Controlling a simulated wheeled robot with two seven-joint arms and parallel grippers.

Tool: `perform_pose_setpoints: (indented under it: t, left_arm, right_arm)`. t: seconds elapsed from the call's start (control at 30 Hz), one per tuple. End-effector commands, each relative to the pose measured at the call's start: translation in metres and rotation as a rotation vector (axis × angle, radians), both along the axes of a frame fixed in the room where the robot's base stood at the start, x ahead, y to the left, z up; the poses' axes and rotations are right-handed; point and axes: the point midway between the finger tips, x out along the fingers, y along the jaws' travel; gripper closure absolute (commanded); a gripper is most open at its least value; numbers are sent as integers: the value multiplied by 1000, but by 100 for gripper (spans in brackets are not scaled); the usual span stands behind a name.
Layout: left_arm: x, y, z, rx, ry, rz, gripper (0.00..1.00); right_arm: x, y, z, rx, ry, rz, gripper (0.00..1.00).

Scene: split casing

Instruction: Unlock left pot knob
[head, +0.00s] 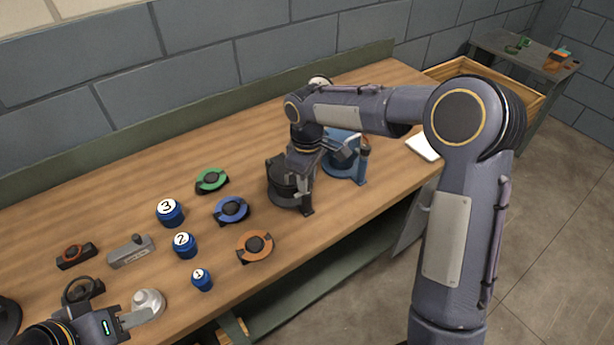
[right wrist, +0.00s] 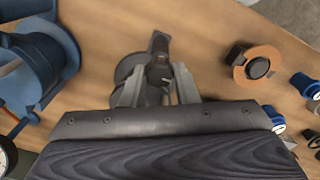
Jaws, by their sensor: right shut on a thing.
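A dark grey round pot (head: 282,190) stands near the front edge of the bench, with a dark upright post at its right front. My right gripper (head: 302,182) is over it, pointing down. In the right wrist view its two fingers close on a dark knob (right wrist: 157,76) on top of the grey pot (right wrist: 128,68). The fingers hide part of the knob, so I cannot tell how far it is turned. My left gripper (head: 124,316) is at the lower left, beside a silver domed part (head: 149,304); its finger gap is unclear.
A blue pot-like fixture (head: 342,163) stands close to the right of the grey pot. Green (head: 211,180), blue (head: 231,210) and orange (head: 255,246) ringed parts lie to the left, with numbered blue cylinders (head: 184,245). A white pad (head: 423,146) lies at the right end.

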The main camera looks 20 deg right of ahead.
Motion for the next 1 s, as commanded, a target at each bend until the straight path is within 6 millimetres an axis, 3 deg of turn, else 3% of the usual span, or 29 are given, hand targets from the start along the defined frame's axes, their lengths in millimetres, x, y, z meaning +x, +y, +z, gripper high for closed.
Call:
perform_pose_setpoints:
  t: [0.57,0.6,0.77,1.0]
  left_arm:
    - [0,0,1,0,0,0,64]
    - [0,0,1,0,0,0,64]
    - [0,0,1,0,0,0,64]
    - [0,0,1,0,0,0,64]
  right_arm:
    - [1,0,2,2,-6,36,96]
    - [1,0,2,2,-6,36,72]
    - [1,0,1,2,-4,35,51]
    - [0,0,1,1,-2,35,51]
